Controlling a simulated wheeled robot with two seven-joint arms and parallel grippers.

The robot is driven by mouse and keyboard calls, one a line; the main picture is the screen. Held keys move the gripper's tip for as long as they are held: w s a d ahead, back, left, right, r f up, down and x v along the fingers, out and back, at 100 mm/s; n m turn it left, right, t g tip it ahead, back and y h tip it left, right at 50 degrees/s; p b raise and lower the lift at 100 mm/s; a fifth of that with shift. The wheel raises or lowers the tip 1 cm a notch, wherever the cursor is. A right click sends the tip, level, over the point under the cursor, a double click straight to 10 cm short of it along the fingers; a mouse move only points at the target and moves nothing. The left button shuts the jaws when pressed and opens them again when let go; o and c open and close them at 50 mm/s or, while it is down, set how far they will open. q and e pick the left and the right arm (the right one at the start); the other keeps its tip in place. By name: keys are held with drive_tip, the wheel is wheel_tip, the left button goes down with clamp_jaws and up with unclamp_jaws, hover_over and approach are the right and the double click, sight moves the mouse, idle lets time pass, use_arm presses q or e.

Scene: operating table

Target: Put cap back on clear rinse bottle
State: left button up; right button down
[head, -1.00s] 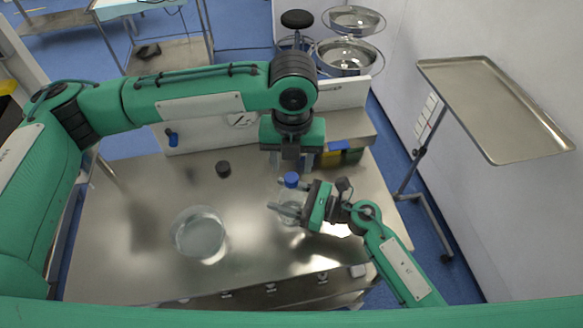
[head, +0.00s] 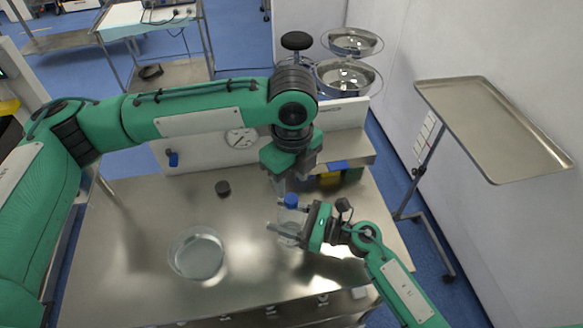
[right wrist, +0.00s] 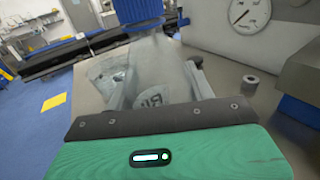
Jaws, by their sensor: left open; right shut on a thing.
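A clear bottle (head: 289,229) stands at the right of the steel table, with a blue cap (head: 291,200) at its top. Whether the cap is fully seated I cannot tell. My right gripper (head: 283,233) is shut on the bottle's body from the right. In the right wrist view the see-through labelled bottle (right wrist: 150,80) lies between the fingers, and the blue cap (right wrist: 138,10) shows at the top edge. My left gripper (head: 289,182) is open, pointing down just above the cap; its fingertips are close to the cap, contact unclear.
A round glass dish (head: 195,253) stands left on the table (head: 130,240). A small dark cylinder (head: 223,188) stands behind it. A raised back shelf with a dial (head: 240,137) and yellow and blue bins (head: 335,172) lie behind. The table's left side is mostly clear.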

sight(291, 198)
use_arm(q)
drive_tip(key=n, duration=0.5)
drive_tip(key=shift+r, duration=0.3)
drive_tip(key=n, duration=0.6)
drive_tip(key=shift+r, duration=0.35)
drive_tip(key=n, duration=0.4)
drive_tip(key=shift+r+n, duration=0.25)
drive_tip(key=shift+n, duration=0.15)
drive_tip(key=n, duration=0.4)
drive_tip(key=shift+r+n, duration=0.3)
drive_tip(key=shift+n, duration=0.1)
drive_tip(key=shift+f, duration=4.05)
clamp_jaws()
